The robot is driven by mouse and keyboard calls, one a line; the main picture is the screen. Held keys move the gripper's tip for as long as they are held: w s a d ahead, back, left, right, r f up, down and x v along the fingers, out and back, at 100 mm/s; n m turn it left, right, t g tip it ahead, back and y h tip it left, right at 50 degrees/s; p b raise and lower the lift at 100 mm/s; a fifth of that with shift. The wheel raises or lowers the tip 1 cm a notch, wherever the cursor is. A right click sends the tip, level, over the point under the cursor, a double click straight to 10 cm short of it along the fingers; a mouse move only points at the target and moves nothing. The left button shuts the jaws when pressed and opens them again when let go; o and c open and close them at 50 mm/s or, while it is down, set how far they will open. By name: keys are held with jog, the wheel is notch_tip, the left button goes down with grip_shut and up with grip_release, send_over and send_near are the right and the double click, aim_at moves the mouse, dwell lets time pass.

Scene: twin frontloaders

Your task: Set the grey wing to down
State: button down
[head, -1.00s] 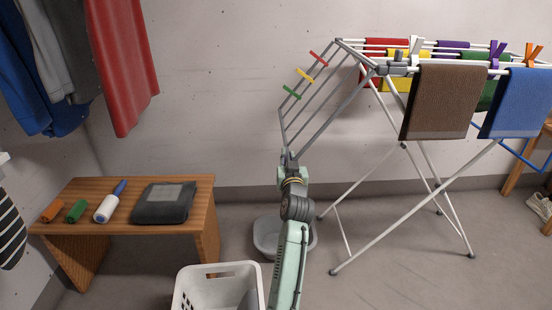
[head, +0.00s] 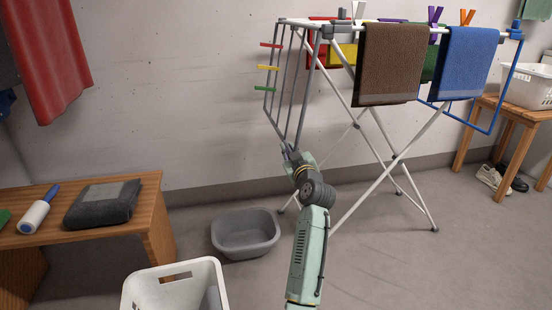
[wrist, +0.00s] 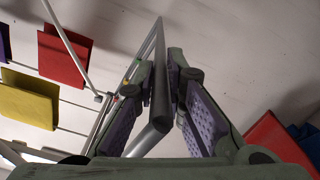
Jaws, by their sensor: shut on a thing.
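The grey wing (head: 308,85) is the barred frame at the left end of the white drying rack (head: 372,135). It hangs steeply from its top hinge, its lower end a little out to the left. Red, yellow (head: 267,68) and green pegs sit on it. My gripper (head: 287,150) is at the wing's lower end. In the wrist view, my gripper (wrist: 162,85) has its two fingers closed on either side of the wing's grey bar (wrist: 159,105). The exact contact is small in the head view.
A grey basin (head: 246,235) stands on the floor left of my arm, near a white basket (head: 175,290). A wooden bench (head: 150,215) is at left. Brown (head: 390,65) and blue towels (head: 468,65) hang on the rack. The wall is close behind.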

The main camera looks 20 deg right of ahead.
jog(key=shift+s+d+f+b, duration=0.15)
jog(key=shift+d+b, duration=0.3)
jog(key=shift+d, duration=0.5)
jog(key=shift+d+f+b, duration=0.2)
jog(key=shift+d+b, duration=0.25)
jog(key=shift+d, duration=0.5)
jog(key=shift+r, duration=0.1)
jog(key=c, duration=1.6)
grip_release()
jog(key=shift+c, duration=0.2)
jog(key=shift+a, duration=0.1)
notch_tip(320, 180, up, 10)
